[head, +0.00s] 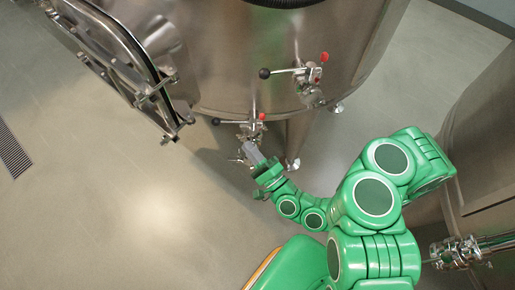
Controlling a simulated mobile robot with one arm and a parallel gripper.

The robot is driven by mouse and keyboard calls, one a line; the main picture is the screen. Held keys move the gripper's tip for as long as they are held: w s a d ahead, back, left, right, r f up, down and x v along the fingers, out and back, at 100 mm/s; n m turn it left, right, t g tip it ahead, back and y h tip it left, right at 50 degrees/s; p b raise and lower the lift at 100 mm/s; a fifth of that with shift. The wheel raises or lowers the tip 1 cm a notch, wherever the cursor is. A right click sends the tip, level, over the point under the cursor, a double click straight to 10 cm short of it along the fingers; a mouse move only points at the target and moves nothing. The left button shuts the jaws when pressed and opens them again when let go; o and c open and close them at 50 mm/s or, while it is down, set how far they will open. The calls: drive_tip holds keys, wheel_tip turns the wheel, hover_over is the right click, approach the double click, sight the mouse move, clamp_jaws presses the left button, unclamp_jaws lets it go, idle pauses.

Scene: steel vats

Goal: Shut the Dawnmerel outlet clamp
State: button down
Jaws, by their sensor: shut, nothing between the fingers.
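A large steel vat (230,65) fills the upper middle of the head view. Low on its front is an outlet fitting (250,130) with a black-balled lever (230,122) and a red knob (262,116). A second, similar fitting (312,78) sits higher and to the right, with its own black-balled lever (282,71) and red knob (323,57). No Dawnmerel label is readable, and I cannot tell whether a clamp is open or shut. My gripper (249,149) is shut and empty, right at the lower fitting. It partly hides that fitting, and contact cannot be told.
An open hatch door (125,65) sticks out from the vat at the upper left. Vat legs (298,135) stand right of my gripper. Another steel vat (485,150) with a pipe fitting (465,250) is at the right. The floor (120,210) at the left is clear, with a drain grate (13,152).

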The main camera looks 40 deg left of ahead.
drive_tip(key=shift+s+a+f, duration=0.1)
drive_tip(key=shift+s+a, duration=0.15)
drive_tip(key=shift+a, duration=0.05)
idle(0.5)
drive_tip(key=v, duration=0.7)
drive_tip(key=shift+d+f, duration=0.2)
drive_tip(key=shift+d, duration=0.15)
drive_tip(key=shift+s, duration=0.1)
